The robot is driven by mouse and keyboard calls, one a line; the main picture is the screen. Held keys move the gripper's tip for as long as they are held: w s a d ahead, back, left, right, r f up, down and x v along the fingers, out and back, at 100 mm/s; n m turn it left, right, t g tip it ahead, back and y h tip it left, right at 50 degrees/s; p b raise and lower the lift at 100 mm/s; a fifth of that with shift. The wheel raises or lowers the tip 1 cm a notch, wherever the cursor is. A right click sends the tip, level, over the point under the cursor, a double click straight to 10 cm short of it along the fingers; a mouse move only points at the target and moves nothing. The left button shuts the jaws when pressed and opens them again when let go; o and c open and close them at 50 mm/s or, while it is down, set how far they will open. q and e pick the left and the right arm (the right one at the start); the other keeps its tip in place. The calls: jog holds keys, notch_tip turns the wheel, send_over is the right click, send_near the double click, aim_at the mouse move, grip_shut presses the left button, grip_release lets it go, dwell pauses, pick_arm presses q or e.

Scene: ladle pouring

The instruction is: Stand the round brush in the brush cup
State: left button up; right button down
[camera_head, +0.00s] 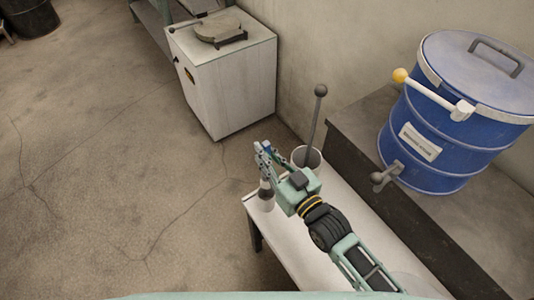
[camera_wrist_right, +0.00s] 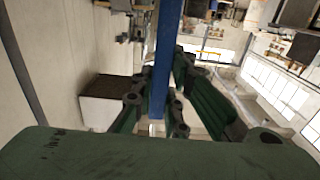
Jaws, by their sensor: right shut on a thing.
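My right gripper (camera_head: 264,152) is shut on a blue bar, which looks like the handle of the round brush (camera_wrist_right: 165,60). In the wrist view the bar runs between the two dark green fingers. In the head view a dark and pale end (camera_head: 266,190) shows below the gripper, over the bench corner; it seems to be the brush's head. I cannot tell whether it touches the bench. A pale cup (camera_head: 307,155) stands just right of the gripper, partly hidden by it. A grey rod with a ball top (camera_head: 316,115) leans up out of it. My left gripper is not in view.
The white bench (camera_head: 290,236) runs under my right arm. A blue drum (camera_head: 440,130) with a tap stands on a dark ledge (camera_head: 375,160) to the right. A white cabinet (camera_head: 228,85) is behind. Open floor (camera_head: 110,190) lies to the left.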

jog(key=shift+f+b, duration=1.6)
jog(key=shift+f, duration=0.3)
jog(key=shift+f+b, duration=2.1)
jog(key=shift+f, duration=1.1)
jog(key=c, duration=1.7)
grip_release()
jog(key=shift+o, duration=0.2)
jog(key=shift+s+d, duration=0.1)
jog(key=shift+s, duration=0.1)
jog(key=v, duration=1.1)
jog(key=shift+s, duration=0.2)
jog(key=shift+d, duration=0.15)
